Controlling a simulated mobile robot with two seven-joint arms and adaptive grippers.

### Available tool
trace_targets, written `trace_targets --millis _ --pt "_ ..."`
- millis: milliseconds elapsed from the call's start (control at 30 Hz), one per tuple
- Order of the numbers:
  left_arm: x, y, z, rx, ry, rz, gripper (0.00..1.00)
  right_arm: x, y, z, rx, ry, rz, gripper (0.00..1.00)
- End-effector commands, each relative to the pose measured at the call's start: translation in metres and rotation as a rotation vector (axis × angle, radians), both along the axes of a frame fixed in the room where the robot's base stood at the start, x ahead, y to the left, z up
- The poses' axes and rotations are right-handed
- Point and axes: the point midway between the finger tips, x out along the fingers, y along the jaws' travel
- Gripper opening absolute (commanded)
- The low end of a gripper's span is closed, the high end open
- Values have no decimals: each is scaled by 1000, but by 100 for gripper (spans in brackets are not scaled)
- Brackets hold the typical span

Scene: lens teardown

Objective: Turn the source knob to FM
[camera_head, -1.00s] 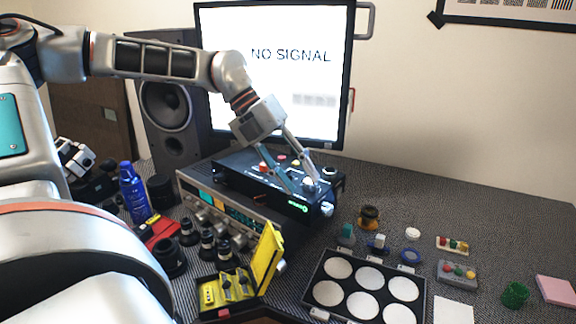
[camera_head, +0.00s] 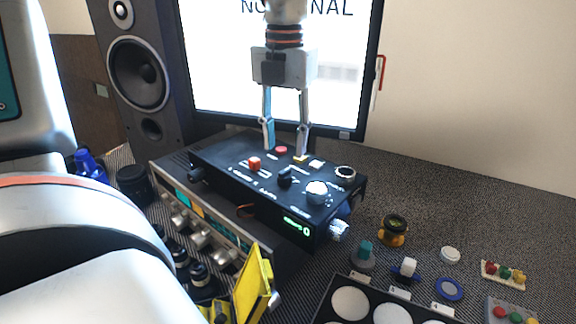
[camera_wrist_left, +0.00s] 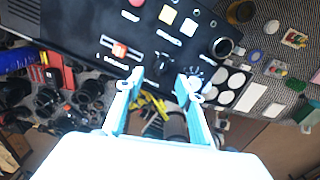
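A black box (camera_head: 228,163) with a green-lit display (camera_head: 297,226) lies on top of a silver receiver. Its top carries a red control (camera_head: 254,163), a black pointer knob (camera_head: 286,177) and a silver knob (camera_head: 317,191); another silver knob (camera_head: 338,230) sticks out at its right end. The labels are too small to read, so I cannot tell which is the source knob. My left gripper (camera_head: 285,147) is open and empty, pointing down over the box. In the left wrist view the black knob (camera_wrist_left: 163,62) shows between the fingertips (camera_wrist_left: 163,80), apart from them. My right gripper is not in view.
A monitor (camera_head: 215,70) stands behind the box and a speaker (camera_head: 140,75) at its left. The silver receiver (camera_head: 172,190) is below. An open yellow case (camera_head: 252,285) stands in front. A tray (camera_head: 330,290) of white discs and small parts lies at the right.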

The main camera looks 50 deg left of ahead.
Motion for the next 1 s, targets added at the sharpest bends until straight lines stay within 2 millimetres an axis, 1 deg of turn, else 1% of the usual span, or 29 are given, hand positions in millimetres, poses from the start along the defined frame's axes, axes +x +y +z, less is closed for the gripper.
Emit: trace_targets --millis 33,200,400,600,833,867,900,967,1000 --pt "-1 0 -8 -2 5 0 37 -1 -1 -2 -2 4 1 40" --pt "-1 0 -36 -1 7 -2 37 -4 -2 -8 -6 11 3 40" --pt "-1 0 -62 -3 6 0 37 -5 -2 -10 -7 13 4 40" --pt "-1 0 -71 -3 2 1 37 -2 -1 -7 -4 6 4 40" --pt "-1 0 -71 -3 1 1 37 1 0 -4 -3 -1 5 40" --pt "-1 0 -71 -3 2 1 32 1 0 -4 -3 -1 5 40" --pt "-1 0 -71 -3 2 1 22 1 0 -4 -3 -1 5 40" --pt "-1 0 -71 -3 2 1 6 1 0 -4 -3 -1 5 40" --pt "-1 0 -71 -3 2 0 0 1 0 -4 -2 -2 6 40"
